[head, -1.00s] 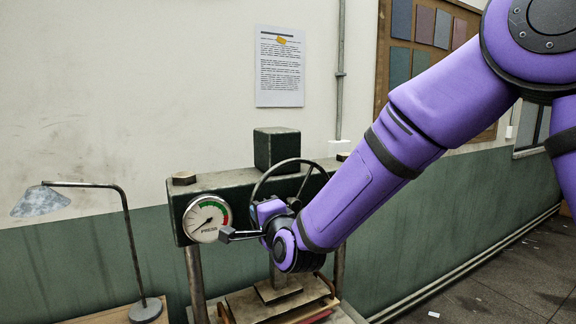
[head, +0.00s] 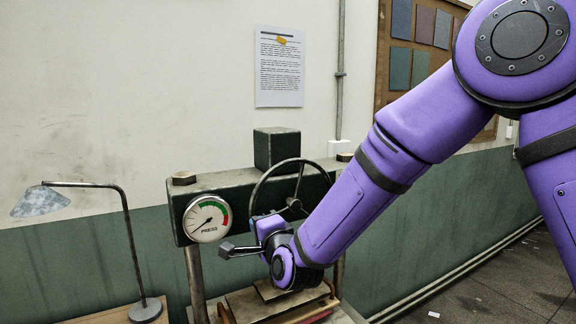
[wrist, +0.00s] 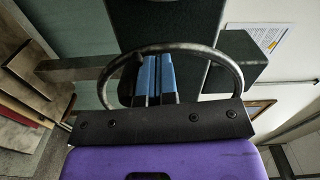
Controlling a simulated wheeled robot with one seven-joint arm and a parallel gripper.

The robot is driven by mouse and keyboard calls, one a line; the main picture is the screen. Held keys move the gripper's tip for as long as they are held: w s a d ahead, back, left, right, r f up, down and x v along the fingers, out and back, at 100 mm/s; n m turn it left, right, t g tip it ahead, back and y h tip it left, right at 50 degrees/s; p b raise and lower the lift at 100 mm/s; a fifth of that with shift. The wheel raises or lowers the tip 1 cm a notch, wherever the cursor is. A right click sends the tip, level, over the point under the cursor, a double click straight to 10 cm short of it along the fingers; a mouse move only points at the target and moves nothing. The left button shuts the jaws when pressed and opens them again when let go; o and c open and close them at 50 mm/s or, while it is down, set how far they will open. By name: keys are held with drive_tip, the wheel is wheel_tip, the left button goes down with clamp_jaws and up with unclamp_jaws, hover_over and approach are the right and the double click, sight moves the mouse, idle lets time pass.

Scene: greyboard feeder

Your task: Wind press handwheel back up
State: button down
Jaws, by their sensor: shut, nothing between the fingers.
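The press handwheel (head: 294,204) is a dark ring with spokes and a hub on the front of the press, at the centre of the head view. Its rim (wrist: 172,47) arcs around my gripper's fingers in the wrist view. My gripper (wrist: 154,76) has blue finger pads shut together with nothing between them. In the head view my gripper (head: 262,222) is by the lower left of the wheel, and my wrist hides the lower rim. I cannot tell whether the fingers touch the wheel. The dial gauge (head: 207,219) has its needle toward the lower left.
The dark green press crossbeam (head: 225,186) carries a block (head: 277,149) on top. A press post (head: 196,283) stands at left. Boards (head: 258,306) lie below my wrist. A desk lamp (head: 127,222) stands at left. A notice (head: 279,70) hangs on the wall.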

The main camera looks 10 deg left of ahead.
drive_tip(key=shift+f, duration=0.15)
drive_tip(key=shift+w+d+f, duration=0.1)
drive_tip(key=shift+d+f, duration=0.05)
drive_tip(key=shift+f, duration=0.55)
drive_tip(key=shift+w+d+f, duration=0.1)
drive_tip(key=shift+d+f, duration=0.05)
drive_tip(key=shift+f, duration=0.55)
drive_tip(key=shift+w+d+f, duration=0.2)
drive_tip(key=shift+d+f, duration=0.1)
drive_tip(key=shift+f, duration=0.4)
drive_tip(key=shift+w+d+f, duration=0.2)
drive_tip(key=shift+d+f, duration=0.05)
drive_tip(key=shift+f, duration=0.45)
drive_tip(key=shift+w+d+f, duration=0.3)
drive_tip(key=shift+d+f, duration=0.15)
drive_tip(key=shift+f, duration=0.15)
drive_tip(key=shift+w+d+f, duration=0.25)
drive_tip(key=shift+d+f, duration=0.15)
drive_tip(key=shift+f, duration=0.15)
drive_tip(key=shift+d, duration=0.1)
